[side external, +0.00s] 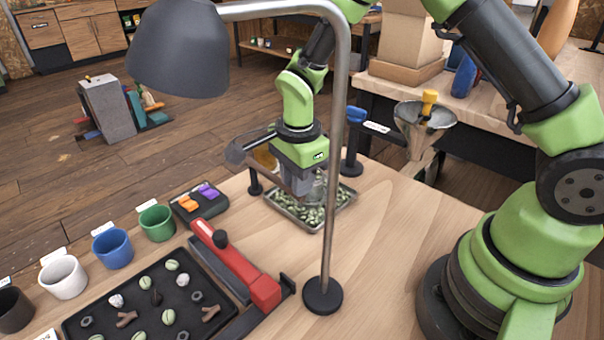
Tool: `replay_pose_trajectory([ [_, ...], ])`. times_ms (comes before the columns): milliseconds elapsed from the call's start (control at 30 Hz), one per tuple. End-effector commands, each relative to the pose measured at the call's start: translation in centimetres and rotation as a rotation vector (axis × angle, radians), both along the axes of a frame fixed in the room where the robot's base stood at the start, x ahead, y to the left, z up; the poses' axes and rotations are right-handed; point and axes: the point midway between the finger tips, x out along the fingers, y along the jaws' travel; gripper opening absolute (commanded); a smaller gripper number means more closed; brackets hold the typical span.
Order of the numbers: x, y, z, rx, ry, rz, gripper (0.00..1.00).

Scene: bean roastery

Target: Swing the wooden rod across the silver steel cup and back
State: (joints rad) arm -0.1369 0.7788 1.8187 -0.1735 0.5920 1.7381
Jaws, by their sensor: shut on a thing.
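My gripper (308,192) points down over a shallow metal tray (343,208) of green beans at the middle of the bench. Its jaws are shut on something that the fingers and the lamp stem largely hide. A silvery cup-like shape (320,184), possibly the steel cup, shows right beside the fingers, partly behind the lamp stem. I cannot make out the wooden rod. I cannot tell whether anything touches the cup's rim.
A lamp (325,293) stands in front of my gripper. Dark posts stand left (255,182) and right (351,160) of it. A red-handled tool (235,262), a black sample tray (72,329) and coloured cups (113,250) fill the left.

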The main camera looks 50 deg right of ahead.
Motion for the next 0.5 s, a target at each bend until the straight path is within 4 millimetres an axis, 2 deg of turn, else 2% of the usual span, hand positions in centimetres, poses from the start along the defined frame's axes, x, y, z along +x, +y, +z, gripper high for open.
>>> replay_pose_trajectory([
  [433, 0.01, 0.28, 0.09, 0.002, 0.000, -0.011, 0.00],
  [467, 0.01, 0.28, 0.09, 0.002, 0.000, -0.011, 0.29],
  [500, 0.01, 0.27, 0.09, 0.002, 0.000, -0.010, 0.38],
])
